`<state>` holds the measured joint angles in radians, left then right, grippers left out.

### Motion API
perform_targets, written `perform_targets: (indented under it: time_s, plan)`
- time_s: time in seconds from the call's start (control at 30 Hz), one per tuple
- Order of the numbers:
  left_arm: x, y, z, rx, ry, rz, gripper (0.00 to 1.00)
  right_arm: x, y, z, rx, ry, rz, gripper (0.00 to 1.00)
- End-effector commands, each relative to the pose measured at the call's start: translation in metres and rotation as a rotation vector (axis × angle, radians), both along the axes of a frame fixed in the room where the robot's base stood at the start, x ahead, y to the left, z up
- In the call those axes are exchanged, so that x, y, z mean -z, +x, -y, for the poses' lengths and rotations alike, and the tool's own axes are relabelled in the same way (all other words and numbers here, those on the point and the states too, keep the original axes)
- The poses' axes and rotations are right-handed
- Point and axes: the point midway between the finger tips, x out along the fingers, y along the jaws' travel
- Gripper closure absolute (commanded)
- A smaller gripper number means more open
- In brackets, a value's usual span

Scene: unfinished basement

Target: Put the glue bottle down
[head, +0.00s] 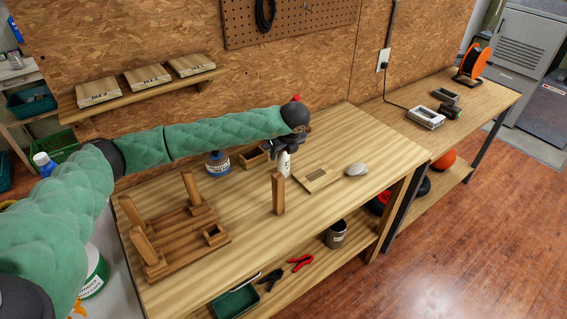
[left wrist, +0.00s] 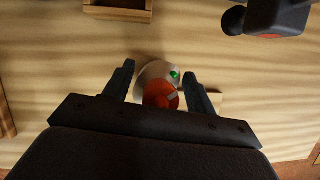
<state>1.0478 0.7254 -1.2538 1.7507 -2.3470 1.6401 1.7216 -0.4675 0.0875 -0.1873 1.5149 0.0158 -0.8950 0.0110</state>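The glue bottle (head: 284,163) is white and hangs upright below my left gripper (head: 288,146) over the wooden workbench (head: 330,210). In the left wrist view the bottle's orange-red cap (left wrist: 160,95) and pale body (left wrist: 152,73) sit between the two dark fingers of my left gripper (left wrist: 159,75). I cannot tell whether the bottle's base touches the bench top. My right gripper is in neither view.
An upright wooden post (head: 278,195) stands just in front of the bottle. A slotted wooden block (head: 317,179) and a grey rounded object (head: 356,170) lie to its right. The front right bench is clear.

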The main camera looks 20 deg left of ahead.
Motion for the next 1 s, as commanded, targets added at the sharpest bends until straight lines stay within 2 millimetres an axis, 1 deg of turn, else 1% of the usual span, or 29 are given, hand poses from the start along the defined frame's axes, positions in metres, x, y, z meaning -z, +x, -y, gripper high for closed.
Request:
perform_targets:
  time_s: [0.03, 0.1, 0.2, 0.27, 0.3, 0.47, 0.57, 0.67, 0.77, 0.8, 0.83, 0.9, 1.0]
  plan:
    - [0.000, 0.000, 0.000, 0.000, 0.000, 0.000, 0.54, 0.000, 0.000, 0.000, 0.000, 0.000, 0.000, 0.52]
    - [0.000, 0.000, 0.000, 0.000, 0.000, 0.000, 0.67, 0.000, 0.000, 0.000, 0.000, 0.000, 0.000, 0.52]
    - [0.000, 0.000, 0.000, 0.000, 0.000, 0.000, 0.84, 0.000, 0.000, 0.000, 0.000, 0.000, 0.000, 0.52]
    - [0.000, 0.000, 0.000, 0.000, 0.000, 0.000, 0.84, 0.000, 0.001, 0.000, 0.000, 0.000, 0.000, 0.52]
    - [0.000, 0.000, 0.000, 0.000, 0.000, 0.000, 0.89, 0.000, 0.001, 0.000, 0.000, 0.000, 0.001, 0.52]
    - [-0.001, 0.000, 0.000, 0.000, 0.000, 0.000, 0.89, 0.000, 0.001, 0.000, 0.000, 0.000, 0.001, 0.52]
    - [-0.004, 0.000, 0.000, 0.000, 0.000, 0.000, 0.89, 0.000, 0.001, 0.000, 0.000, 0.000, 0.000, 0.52]
    - [-0.014, 0.000, 0.000, -0.001, -0.001, 0.001, 0.89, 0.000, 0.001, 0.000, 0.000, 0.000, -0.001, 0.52]
    - [-0.031, 0.001, 0.000, -0.001, -0.001, 0.003, 0.89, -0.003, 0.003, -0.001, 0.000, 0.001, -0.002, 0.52]
    - [-0.040, 0.001, 0.000, -0.001, -0.002, 0.003, 0.89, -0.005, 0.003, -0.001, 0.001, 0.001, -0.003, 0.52]
    - [-0.045, -0.001, 0.004, 0.002, -0.002, 0.003, 0.89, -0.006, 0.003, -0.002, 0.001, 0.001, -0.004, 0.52]
    - [-0.052, -0.007, 0.021, 0.006, -0.002, 0.002, 0.89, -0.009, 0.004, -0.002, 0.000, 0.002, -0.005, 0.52]
    - [-0.065, -0.016, 0.040, 0.004, -0.002, 0.002, 0.89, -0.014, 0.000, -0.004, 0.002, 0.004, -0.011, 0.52]
